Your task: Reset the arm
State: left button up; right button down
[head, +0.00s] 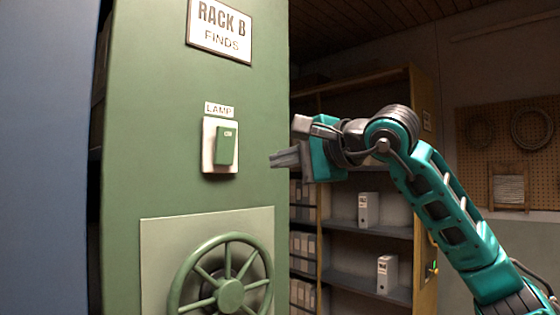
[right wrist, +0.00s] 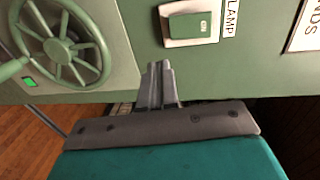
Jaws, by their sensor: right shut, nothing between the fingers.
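My right arm (head: 440,190) reaches in from the lower right in the head view, bent at its wrist. My right gripper (head: 275,160) points left toward the green rack panel, just right of the lamp switch (head: 227,147). Its fingers are shut and empty; they also show in the right wrist view (right wrist: 158,70), in front of the panel. There the switch (right wrist: 190,27) is above and to the right of the fingertips, apart from them. The switch is a green rocker on a white plate. My left gripper is in neither view.
The green rack panel (head: 150,110) bears a RACK B sign (head: 220,28) and a spoked handwheel (head: 228,292) below the switch. Behind my arm stand shelves (head: 370,229) with box files. A pegboard (head: 490,140) hangs at the far right.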

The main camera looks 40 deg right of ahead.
dwell(0.3)
jog(key=w+a+f+m+g+y+p, duration=0.1)
jog(key=w+a+f+m+g+y, duration=0.15)
jog(key=a+f+m+y, duration=0.7)
jog(key=w+a+f+m+g+y+p, duration=0.1)
jog(key=a+f+m+g+y+p, duration=0.2)
jog(key=a+f+y, duration=0.7)
jog(key=s+d+f+m+t+h, duration=0.1)
jog(key=s+f+m+t+h, duration=0.15)
jog(key=f+m+h, duration=0.85)
jog(key=s+f+m+t+h, duration=0.1)
jog(key=f+m+t+h, duration=0.35)
jog(key=f+m, duration=1.15)
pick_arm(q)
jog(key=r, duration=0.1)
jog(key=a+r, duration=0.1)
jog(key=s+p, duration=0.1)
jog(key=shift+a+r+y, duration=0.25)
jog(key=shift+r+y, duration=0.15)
pick_arm(e)
jog(key=s+f+m+g+h, duration=0.3)
jog(key=s+f+m+g, duration=0.4)
jog(key=s+f+m, duration=0.6)
notch_tip(320, 180, down, 3)
jog(key=shift+s+a+r, duration=0.2)
jog(key=shift+s+a, duration=0.1)
jog(key=shift+s, duration=0.6)
